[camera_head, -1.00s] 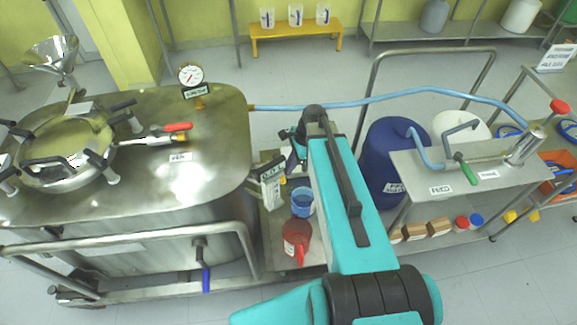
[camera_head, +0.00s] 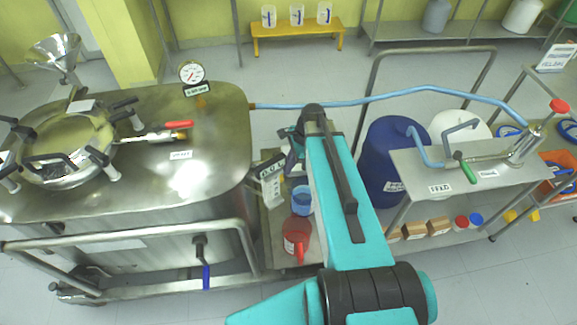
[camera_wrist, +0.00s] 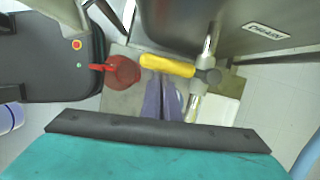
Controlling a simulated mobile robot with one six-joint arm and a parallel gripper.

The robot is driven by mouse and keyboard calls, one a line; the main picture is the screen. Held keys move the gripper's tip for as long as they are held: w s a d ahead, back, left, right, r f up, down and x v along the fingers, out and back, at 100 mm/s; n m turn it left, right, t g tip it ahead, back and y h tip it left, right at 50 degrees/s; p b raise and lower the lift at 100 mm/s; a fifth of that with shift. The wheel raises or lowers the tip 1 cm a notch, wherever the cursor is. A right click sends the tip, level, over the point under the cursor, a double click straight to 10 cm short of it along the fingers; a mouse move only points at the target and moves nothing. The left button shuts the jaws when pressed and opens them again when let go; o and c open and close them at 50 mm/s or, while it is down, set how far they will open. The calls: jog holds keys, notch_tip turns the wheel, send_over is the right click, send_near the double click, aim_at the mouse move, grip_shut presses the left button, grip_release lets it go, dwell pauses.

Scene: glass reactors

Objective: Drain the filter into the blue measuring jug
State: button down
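The blue measuring jug (camera_head: 302,200) stands on the low shelf beside the large steel vessel (camera_head: 215,120), left of my arm. A red jug (camera_head: 297,237) stands just in front of it and also shows in the wrist view (camera_wrist: 122,73). In the wrist view a yellow valve handle (camera_wrist: 167,66) lies crosswise under a steel body with a label that seems to read DRAIN (camera_wrist: 266,31). My gripper (camera_wrist: 162,82) has its two greyish-purple fingers close together, tips at or just below the handle. I cannot tell contact or grip. The blue jug is not clear there.
A blue drum (camera_head: 385,165) and a steel bench (camera_head: 475,172) stand right of my arm. A blue hose (camera_head: 400,94) runs above. A blue-handled valve (camera_head: 206,277) hangs at the vessel's front. Several jugs stand on the yellow bench (camera_head: 297,31) behind.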

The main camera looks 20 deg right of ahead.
jog(key=s+d+r+b, duration=0.1)
jog(key=s+d+r, duration=0.1)
jog(key=d+r, duration=0.4)
jog(key=shift+a+v, duration=0.25)
jog(key=shift+v, duration=1.8)
jog(key=shift+w+r, duration=0.1)
jog(key=shift+w, duration=0.05)
